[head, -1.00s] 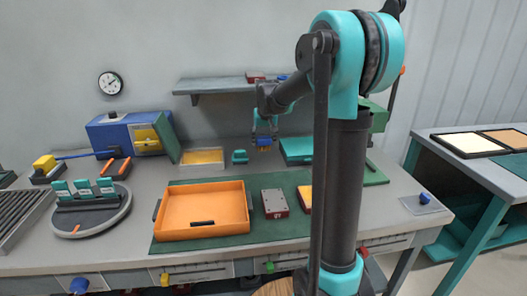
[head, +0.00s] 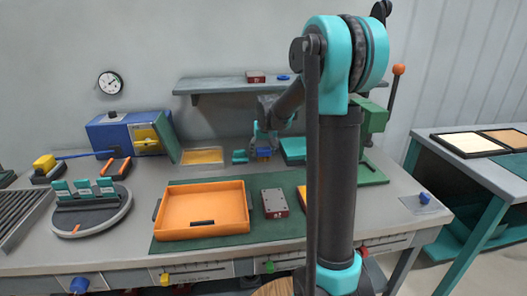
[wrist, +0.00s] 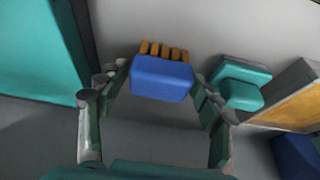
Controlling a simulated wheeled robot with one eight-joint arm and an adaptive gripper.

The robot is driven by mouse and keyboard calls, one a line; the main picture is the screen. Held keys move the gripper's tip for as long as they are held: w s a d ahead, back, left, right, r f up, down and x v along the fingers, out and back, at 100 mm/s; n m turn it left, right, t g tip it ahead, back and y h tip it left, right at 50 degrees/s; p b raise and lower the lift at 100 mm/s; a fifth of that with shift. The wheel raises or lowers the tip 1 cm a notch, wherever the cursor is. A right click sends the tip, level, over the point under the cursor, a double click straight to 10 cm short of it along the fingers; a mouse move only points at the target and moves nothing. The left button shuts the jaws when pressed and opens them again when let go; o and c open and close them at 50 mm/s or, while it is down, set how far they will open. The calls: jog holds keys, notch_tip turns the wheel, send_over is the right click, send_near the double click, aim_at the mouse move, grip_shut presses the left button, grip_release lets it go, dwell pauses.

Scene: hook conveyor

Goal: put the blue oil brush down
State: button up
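The blue oil brush (head: 264,153) has a blue block body and a row of orange bristles. In the wrist view the brush (wrist: 162,79) sits between the fingertips, its bristles toward the top of the picture. My gripper (head: 264,146) is at the back of the workbench, and its fingers close on the two sides of the brush. In the wrist view my gripper (wrist: 160,74) shows both fingertips against the block. The brush is at or just above the grey bench top; I cannot tell if it touches.
A teal block (head: 240,156) stands close left of the brush, and a teal tray (head: 293,150) close right. A yellow-floored tray (head: 203,156) lies further left. A shelf (head: 215,87) hangs above. An orange tray (head: 202,211) and a grey-topped red box (head: 274,203) are in front.

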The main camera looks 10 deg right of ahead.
jog(key=shift+o, duration=0.3)
jog(key=shift+r, duration=0.25)
jog(key=v, duration=1.1)
jog(key=shift+s+r, duration=0.15)
jog(key=shift+r, duration=0.25)
jog(key=shift+s, duration=0.15)
